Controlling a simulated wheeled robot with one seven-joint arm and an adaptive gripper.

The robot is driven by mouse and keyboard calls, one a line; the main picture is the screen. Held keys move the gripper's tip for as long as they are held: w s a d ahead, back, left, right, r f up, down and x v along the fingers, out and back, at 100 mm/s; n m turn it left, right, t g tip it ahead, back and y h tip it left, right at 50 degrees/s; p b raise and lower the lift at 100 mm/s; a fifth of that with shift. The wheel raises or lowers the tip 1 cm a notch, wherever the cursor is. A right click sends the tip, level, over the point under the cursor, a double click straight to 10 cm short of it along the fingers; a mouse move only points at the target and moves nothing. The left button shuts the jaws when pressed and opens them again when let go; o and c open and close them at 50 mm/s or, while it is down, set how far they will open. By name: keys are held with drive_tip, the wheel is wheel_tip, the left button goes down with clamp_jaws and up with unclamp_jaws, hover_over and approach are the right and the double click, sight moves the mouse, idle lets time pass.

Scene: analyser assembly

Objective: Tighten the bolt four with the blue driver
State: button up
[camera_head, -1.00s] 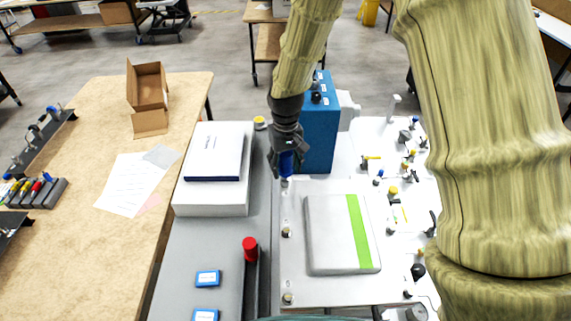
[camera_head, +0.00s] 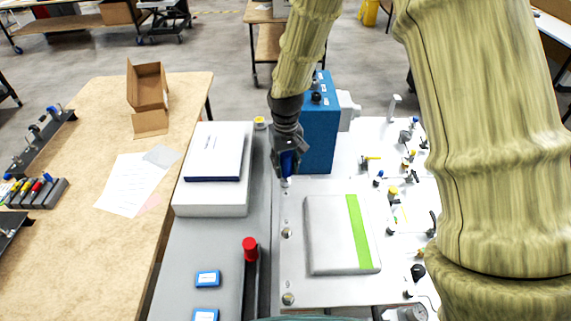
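My gripper (camera_head: 287,163) points down near the back left corner of the white plate (camera_head: 297,206). It is shut on the blue driver (camera_head: 287,165), which stands upright between its fingers. The driver's lower end is right at the bolt at that corner (camera_head: 285,182), which is mostly hidden. I cannot tell for sure whether they touch. More bolts run down the plate's left edge: one in the middle (camera_head: 286,232) and one at the front (camera_head: 288,299). Which of them is bolt four is not marked in view.
A blue box (camera_head: 321,130) stands right behind my gripper. A grey block with a green stripe (camera_head: 328,235) lies on the plate. A red-topped post (camera_head: 250,249) rises at the left. Several small clamps and knobs crowd the right side. A wooden table (camera_head: 95,235) is further left.

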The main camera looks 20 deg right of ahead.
sight(286, 153)
drive_tip(key=shift+r, duration=0.15)
clamp_jaws()
drive_tip(key=shift+w+r, duration=0.15)
drive_tip(key=shift+r, duration=2.75)
drive_tip(key=shift+s+f, duration=0.1)
drive_tip(key=shift+s, duration=0.1)
